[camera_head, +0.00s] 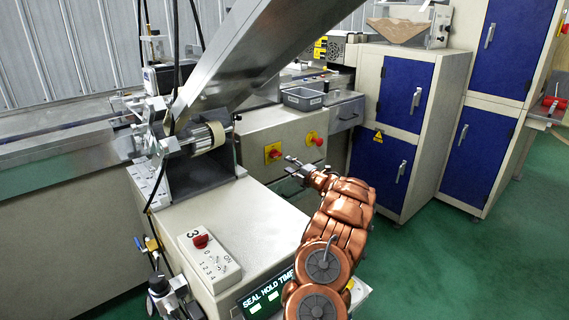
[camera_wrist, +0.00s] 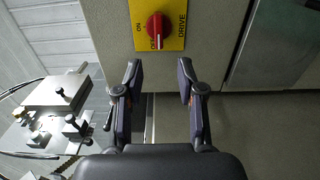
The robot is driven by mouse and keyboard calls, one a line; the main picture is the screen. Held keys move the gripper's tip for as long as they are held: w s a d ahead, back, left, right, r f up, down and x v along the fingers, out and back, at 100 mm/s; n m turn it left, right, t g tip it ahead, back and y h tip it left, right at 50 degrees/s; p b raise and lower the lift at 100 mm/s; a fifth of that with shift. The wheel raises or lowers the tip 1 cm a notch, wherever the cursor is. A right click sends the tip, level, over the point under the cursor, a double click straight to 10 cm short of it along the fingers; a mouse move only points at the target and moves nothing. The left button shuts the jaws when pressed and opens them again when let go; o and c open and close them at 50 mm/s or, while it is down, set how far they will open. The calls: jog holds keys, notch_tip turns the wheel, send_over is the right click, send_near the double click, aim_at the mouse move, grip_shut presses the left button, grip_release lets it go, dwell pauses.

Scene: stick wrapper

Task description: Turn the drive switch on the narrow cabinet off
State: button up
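The drive switch (camera_head: 273,152) is a red rotary knob on a yellow plate, on the front of the narrow cabinet (camera_head: 250,145). In the wrist view the knob (camera_wrist: 158,27) sits ahead of my fingertips, with the plate's letters "DRIVE", "ON" and "OFF" turned sideways. The knob's grip lies roughly up and down in that view, its lower end close to "OFF". My gripper (camera_head: 289,166) is open and empty in front of the cabinet; it also shows in the wrist view (camera_wrist: 159,72). The fingers are apart from the knob, which lies between their lines.
A red push button (camera_head: 313,139) on a yellow plate is right of the switch. A white control box (camera_head: 208,255) with a red selector is at the front left. Blue-doored cabinets (camera_head: 405,95) stand right; green floor is free there.

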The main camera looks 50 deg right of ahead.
jog(key=shift+s+a, duration=0.2)
jog(key=shift+s, duration=1.7)
jog(key=shift+r, duration=0.1)
